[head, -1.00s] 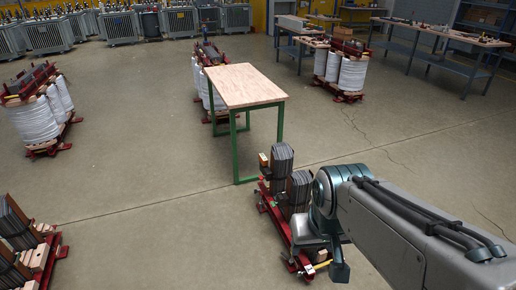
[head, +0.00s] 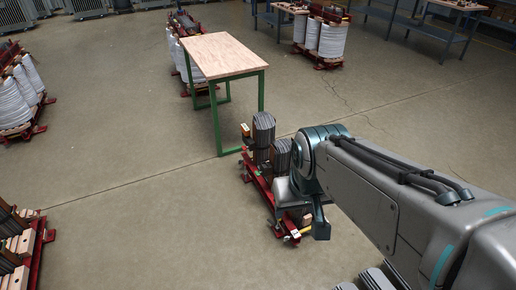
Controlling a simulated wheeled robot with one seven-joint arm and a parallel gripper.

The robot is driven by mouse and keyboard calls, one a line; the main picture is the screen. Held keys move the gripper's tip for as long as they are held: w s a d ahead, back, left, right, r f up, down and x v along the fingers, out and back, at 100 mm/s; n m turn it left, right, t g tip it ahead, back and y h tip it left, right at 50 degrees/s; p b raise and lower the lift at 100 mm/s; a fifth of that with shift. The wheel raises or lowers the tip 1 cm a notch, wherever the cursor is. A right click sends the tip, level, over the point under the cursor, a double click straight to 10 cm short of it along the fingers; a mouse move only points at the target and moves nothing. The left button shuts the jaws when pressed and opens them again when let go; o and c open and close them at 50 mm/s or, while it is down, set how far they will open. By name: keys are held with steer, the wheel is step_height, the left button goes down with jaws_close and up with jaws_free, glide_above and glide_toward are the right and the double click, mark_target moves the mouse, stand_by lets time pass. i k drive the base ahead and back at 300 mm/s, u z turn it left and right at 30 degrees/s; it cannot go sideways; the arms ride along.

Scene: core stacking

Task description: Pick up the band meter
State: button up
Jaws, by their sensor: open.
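I cannot make out a band meter for certain. A small yellow item (head: 304,231) shows at the near end of a red core frame (head: 262,190), low beside my wrist; it is too small to identify. The frame carries stacks of dark grey plates (head: 263,135) and a yellowish block (head: 246,130) at its far end. My gripper (head: 306,214) is at the end of my arm, above the near end of this frame. It points down and is mostly hidden by my wrist. It is open, and I see nothing held in it.
A wooden-topped table with green legs (head: 222,56) stands behind the core frame. Finished cores with white coils stand at the left (head: 20,95) and back (head: 321,38). Another red frame with wooden blocks (head: 35,255) is at the lower left. The floor between is clear.

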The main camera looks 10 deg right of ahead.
mark_target(244, 129)
steer(key=u, duration=0.55)
steer(key=k, duration=0.65)
steer(key=u, duration=0.65)
steer(key=i, duration=3)
steer(key=z, duration=0.8)
steer(key=i, duration=1.3)
steer(key=z, duration=1.7)
steer(key=i, duration=0.9)
steer(key=z, duration=0.6)
